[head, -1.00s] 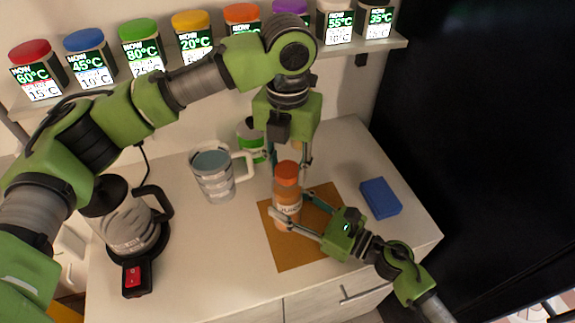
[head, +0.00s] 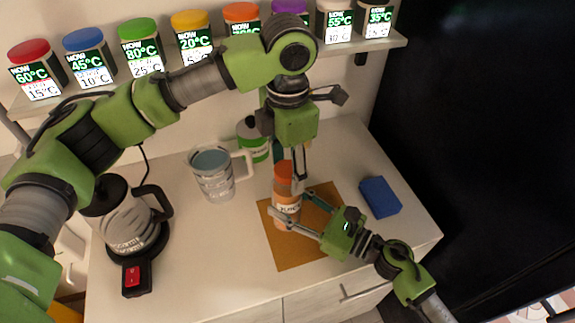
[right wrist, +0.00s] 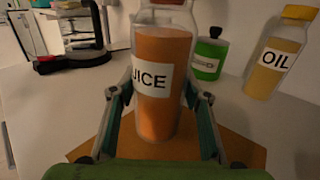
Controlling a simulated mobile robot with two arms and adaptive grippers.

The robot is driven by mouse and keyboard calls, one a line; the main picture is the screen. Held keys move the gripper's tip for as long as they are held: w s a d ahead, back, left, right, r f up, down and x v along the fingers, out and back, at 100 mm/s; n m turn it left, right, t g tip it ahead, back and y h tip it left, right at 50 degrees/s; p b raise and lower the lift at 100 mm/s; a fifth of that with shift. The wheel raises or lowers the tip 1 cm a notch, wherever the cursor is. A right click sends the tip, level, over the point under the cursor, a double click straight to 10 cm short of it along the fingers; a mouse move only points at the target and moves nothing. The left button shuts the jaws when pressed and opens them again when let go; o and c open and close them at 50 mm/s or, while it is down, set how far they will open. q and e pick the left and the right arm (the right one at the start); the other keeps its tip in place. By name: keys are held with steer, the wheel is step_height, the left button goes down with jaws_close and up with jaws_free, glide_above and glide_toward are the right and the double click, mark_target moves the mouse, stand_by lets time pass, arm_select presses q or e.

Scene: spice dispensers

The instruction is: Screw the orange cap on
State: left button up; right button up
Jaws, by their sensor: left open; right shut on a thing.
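The juice bottle (head: 286,216), filled with orange liquid, stands upright on the brown mat (head: 290,255); it also shows in the right wrist view (right wrist: 158,110). The orange cap (head: 283,180) sits at the top of the bottle; only its lower edge shows in the right wrist view (right wrist: 168,2). I cannot tell how tight it is. My right gripper (head: 291,204) is shut on the bottle's body, one finger on each side. My left gripper (head: 289,162) points down over the cap, open, with its fingers around or just above it; contact is unclear.
A kettle (head: 128,225) is at far left, a blue block (head: 380,197) at right. An oil bottle (right wrist: 275,58) shows in the right wrist view. Coloured-lid dispensers (head: 140,50) line the shelf.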

mark_target(288, 168)
arm_select(q)
step_height(288, 168, up, 12)
stand_by(0.6)
arm_select(e)
steer(key=o, duration=1.6)
